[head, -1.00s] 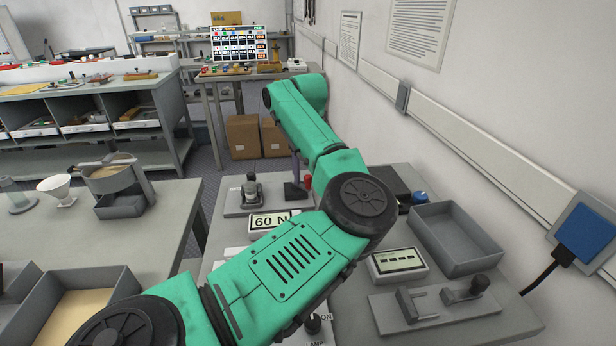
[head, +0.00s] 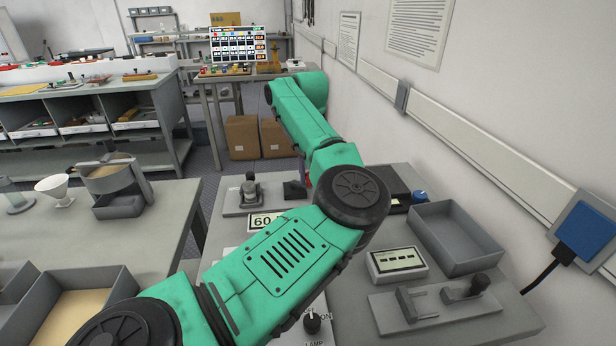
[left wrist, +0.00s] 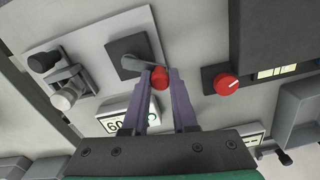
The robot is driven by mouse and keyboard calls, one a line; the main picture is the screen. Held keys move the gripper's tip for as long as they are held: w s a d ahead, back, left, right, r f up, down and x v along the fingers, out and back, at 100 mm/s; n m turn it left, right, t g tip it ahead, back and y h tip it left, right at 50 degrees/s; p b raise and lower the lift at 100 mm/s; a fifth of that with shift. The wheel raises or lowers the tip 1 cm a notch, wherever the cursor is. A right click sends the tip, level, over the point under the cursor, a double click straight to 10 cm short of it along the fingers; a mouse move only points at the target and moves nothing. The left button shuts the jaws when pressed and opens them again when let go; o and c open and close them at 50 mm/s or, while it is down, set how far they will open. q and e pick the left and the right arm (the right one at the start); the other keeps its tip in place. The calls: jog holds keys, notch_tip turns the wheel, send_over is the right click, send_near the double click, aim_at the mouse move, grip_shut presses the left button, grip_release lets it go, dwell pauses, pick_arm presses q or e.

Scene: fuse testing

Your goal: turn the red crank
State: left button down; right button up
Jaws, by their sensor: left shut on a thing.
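The red crank's knob (left wrist: 160,78) is between the two purple fingers of my left gripper (left wrist: 161,73) in the left wrist view. The gripper is shut on it. The crank's grey arm (left wrist: 143,66) runs left from the knob over a dark square base (left wrist: 128,52). My right gripper is in neither view.
A red round dial (left wrist: 227,84) sits right of the crank. A 60 N display (head: 265,222), a clamp fixture (head: 250,188), a meter (head: 398,264) and an empty grey tray (head: 455,238) stand around my arm. The wall is close on the right.

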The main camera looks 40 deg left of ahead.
pick_arm(q)
jog(key=shift+w+a+r+n+p, duration=0.15)
jog(key=shift+w+n, duration=0.1)
jog(key=shift+n, duration=0.55)
jog(key=shift+w+a+f+n+p, duration=0.1)
jog(key=shift+w+a+n, duration=0.15)
jog(key=shift+n, duration=0.55)
jog(key=shift+w+a+r+n+p, duration=0.1)
jog(key=shift+w+n, duration=0.15)
jog(key=shift+n, duration=0.55)
jog(key=c, duration=0.7)
grip_release()
notch_tip(320, 180, up, 14)
jog(key=p, duration=0.2)
jog(key=shift+r, duration=0.2)
